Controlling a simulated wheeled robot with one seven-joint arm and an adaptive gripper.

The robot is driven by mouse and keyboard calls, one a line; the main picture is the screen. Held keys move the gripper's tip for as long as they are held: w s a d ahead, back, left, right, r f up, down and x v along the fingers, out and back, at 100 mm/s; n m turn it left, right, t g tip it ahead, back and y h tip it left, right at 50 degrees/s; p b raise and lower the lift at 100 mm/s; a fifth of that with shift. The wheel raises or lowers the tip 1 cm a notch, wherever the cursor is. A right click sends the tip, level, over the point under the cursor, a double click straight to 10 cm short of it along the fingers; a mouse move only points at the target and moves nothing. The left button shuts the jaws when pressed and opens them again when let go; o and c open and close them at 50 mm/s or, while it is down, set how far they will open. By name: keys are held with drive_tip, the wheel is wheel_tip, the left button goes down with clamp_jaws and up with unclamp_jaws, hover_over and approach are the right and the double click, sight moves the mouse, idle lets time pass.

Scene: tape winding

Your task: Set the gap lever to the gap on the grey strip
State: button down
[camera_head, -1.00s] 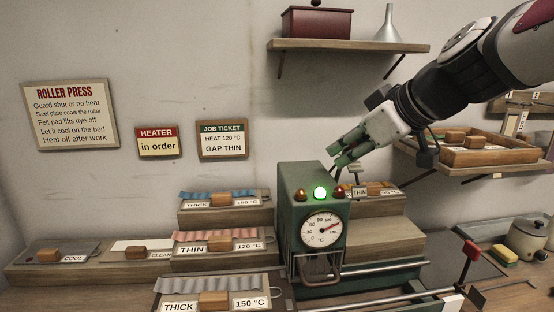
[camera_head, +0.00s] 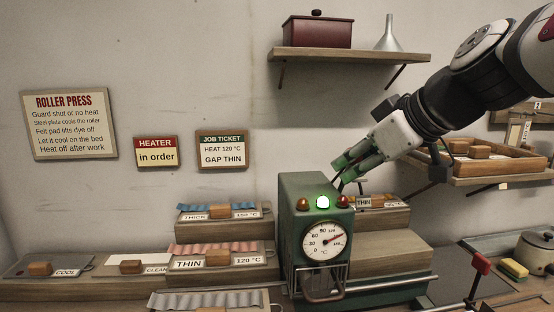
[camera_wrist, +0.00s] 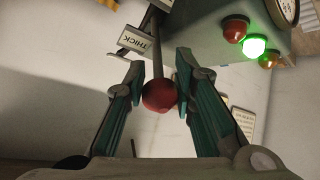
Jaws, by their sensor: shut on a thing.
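The gap lever has a dark rod (camera_wrist: 157,48) ending in a red ball knob (camera_wrist: 160,95). In the wrist view, the knob sits between the two green fingers of my gripper (camera_wrist: 160,76), which is shut on it. A THICK plate (camera_wrist: 139,40) is beside the rod. In the head view, my gripper (camera_head: 342,175) is behind the green press (camera_head: 297,235) at its upper right and hides the knob. A THIN plate (camera_head: 363,202) shows just below it. The grey strip (camera_head: 208,299) lies at the bottom edge, its label out of frame; earlier it read THICK, 150 °C.
The press has a lit green lamp (camera_head: 323,202) and a dial (camera_head: 323,241). The job ticket (camera_head: 222,150) reads heat 120 °C, gap thin. Blue (camera_head: 240,208) and red (camera_head: 190,250) strips lie on wooden steps. A shelf (camera_head: 345,57) hangs above; a wooden tray (camera_head: 480,160) is at right.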

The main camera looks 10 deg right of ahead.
drive_tip(key=c, duration=1.4)
unclamp_jaws()
drive_tip(key=shift+a+f, duration=0.1)
drive_tip(key=v, duration=1.2)
drive_tip(key=s+a+f+m+g+h, duration=0.2)
drive_tip(key=s+f+m+g, duration=0.2)
drive_tip(key=s+f, duration=0.65)
drive_tip(key=s+a+f+m+g+h, duration=0.3)
drive_tip(key=s+f, duration=0.5)
drive_tip(key=f, duration=0.6)
drive_tip(key=shift+t+y, duration=0.7)
drive_tip(key=shift+t, duration=0.1)
drive_tip(key=r+p, duration=0.4)
drive_tip(key=d+r+p, duration=0.1)
drive_tip(key=r+p, duration=0.3)
drive_tip(key=r, duration=0.1)
drive_tip(key=r+p, duration=0.4)
drive_tip(key=shift+d+r, duration=0.4)
